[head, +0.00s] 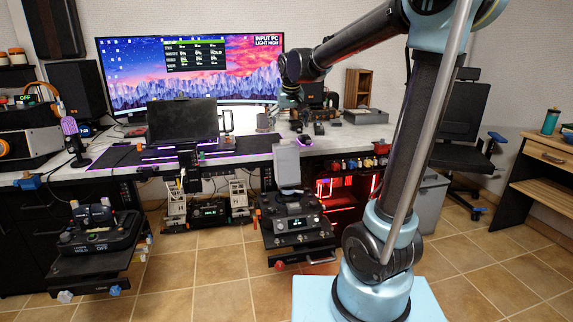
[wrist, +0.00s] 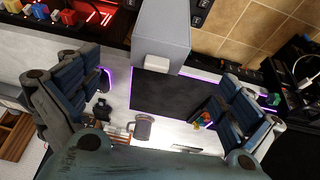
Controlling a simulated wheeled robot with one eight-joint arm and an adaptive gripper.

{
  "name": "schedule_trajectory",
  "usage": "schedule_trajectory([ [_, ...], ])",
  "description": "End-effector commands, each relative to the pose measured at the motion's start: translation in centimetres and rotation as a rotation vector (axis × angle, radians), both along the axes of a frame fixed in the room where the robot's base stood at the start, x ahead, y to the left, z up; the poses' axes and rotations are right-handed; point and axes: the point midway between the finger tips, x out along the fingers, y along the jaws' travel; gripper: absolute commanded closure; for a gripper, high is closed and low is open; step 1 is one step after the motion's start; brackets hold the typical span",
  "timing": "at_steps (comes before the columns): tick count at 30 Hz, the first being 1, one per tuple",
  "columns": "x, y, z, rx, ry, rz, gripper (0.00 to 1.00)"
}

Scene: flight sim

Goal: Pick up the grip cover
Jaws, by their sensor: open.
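A plain grey box-shaped cover, which looks like the grip cover (head: 286,163), stands upright on the black control panel in front of the desk. In the wrist view the grey cover (wrist: 162,30) is at the top centre, with a small white block on its near end. My gripper (head: 291,104) is above the cover in the head view, apart from it. In the wrist view my gripper (wrist: 160,78) has its two blue-grey fingers spread wide, with nothing held between them. The cover lies beyond the fingertips, roughly midway between them.
The desk (head: 345,133) with a large monitor (head: 190,70) and a small dark screen (head: 182,121) is behind the cover. Coloured knobs (head: 350,164) line a panel to its right. A mug (wrist: 142,127) stands on the desk. Tiled floor (head: 210,285) is open in front.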

Motion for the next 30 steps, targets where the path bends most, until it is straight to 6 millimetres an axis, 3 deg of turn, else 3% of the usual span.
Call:
schedule_trajectory([
  [5, 0.9, 0.8, -0.9, 0.001, -0.003, 0.005, 0.00],
  [21, 4.2, 1.3, -9.0, 0.001, -0.003, 0.003, 0.00],
  [30, 5.1, 1.4, -11.2, 0.001, -0.003, 0.005, 0.00],
])
